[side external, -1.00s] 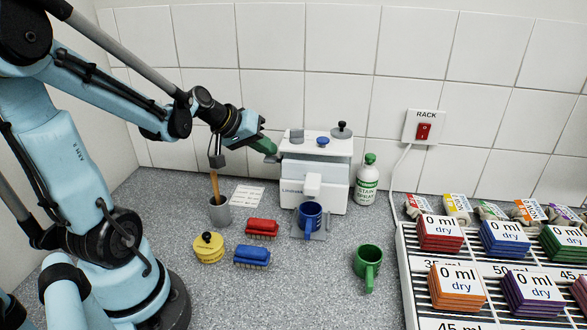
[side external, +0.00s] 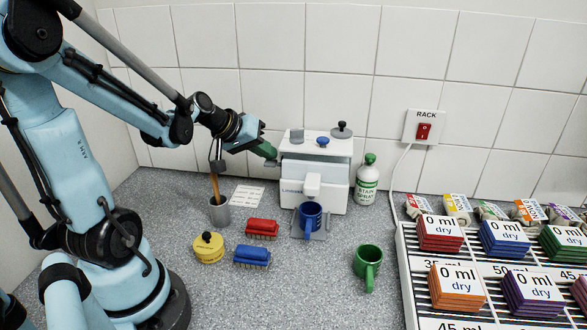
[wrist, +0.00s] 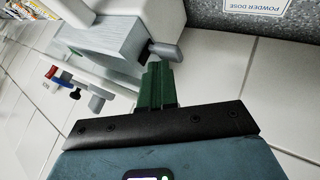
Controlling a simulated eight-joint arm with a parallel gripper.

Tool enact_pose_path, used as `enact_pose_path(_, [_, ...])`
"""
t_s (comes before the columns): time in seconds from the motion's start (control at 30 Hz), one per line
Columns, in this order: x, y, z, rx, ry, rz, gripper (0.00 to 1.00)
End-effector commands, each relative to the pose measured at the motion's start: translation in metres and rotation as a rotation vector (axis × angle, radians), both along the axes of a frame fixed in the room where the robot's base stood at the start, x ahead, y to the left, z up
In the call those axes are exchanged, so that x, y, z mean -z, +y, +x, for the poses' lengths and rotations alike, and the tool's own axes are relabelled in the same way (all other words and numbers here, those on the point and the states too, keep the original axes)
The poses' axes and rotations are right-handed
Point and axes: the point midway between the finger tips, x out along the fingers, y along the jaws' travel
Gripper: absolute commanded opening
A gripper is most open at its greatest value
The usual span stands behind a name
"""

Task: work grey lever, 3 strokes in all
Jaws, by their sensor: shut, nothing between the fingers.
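The white machine (side external: 318,175) stands against the tiled wall, with a blue mug (side external: 310,217) at its front. A grey lever (side external: 272,162) sticks out of its left side, partly covered by my gripper. In the wrist view the grey lever (wrist: 165,50) points out from the machine's grey side panel (wrist: 105,48). My gripper (side external: 268,153) has green fingers, closed together with nothing between them. In the wrist view its fingertips (wrist: 157,68) are right at the lever; whether they touch it I cannot tell.
Grey, blue and black knobs top the machine. A green-capped bottle (side external: 367,180) stands to its right. A rack (side external: 410,270) is at right.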

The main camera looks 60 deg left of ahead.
Motion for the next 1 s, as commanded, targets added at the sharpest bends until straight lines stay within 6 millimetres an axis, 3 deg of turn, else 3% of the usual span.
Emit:
enact_pose_path(0.37, [0.0, 0.0, 0.0, 0.002, 0.001, 0.0, 0.0])
enact_pose_path(1.0, [-0.025, 0.0, 0.0, 0.001, 0.001, 0.0, 0.0])
